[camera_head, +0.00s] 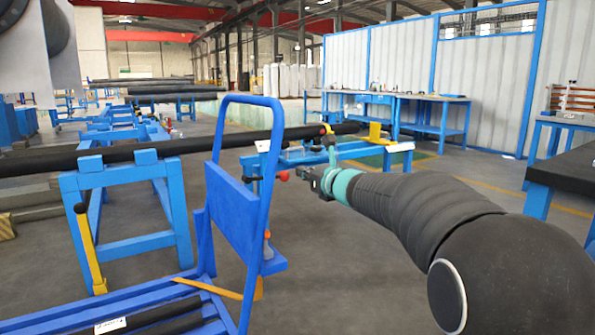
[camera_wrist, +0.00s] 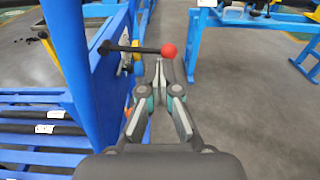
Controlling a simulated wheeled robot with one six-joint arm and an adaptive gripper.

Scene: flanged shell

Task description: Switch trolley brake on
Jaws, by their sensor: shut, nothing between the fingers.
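The blue trolley (camera_head: 228,205) stands at the lower left of the head view, with a tall tube handle and an upright panel. In the wrist view its panel (camera_wrist: 108,92) is on the left. A black lever (camera_wrist: 135,49) ending in a red ball knob (camera_wrist: 169,50) lies across beside this panel. The red knob (camera_head: 282,175) also shows in the head view, just right of the handle. My gripper (camera_wrist: 158,66) is shut and empty, its fingertips by the knob; whether they touch it is unclear. In the head view my gripper (camera_head: 308,174) is right of the knob.
A blue trestle (camera_head: 127,241) carrying a long black pipe (camera_head: 200,145) stands behind the trolley on the left. Another blue stand (camera_head: 350,152) is behind my gripper. A dark-topped table (camera_head: 565,168) is at the right. The grey floor (camera_wrist: 235,110) right of the trolley is clear.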

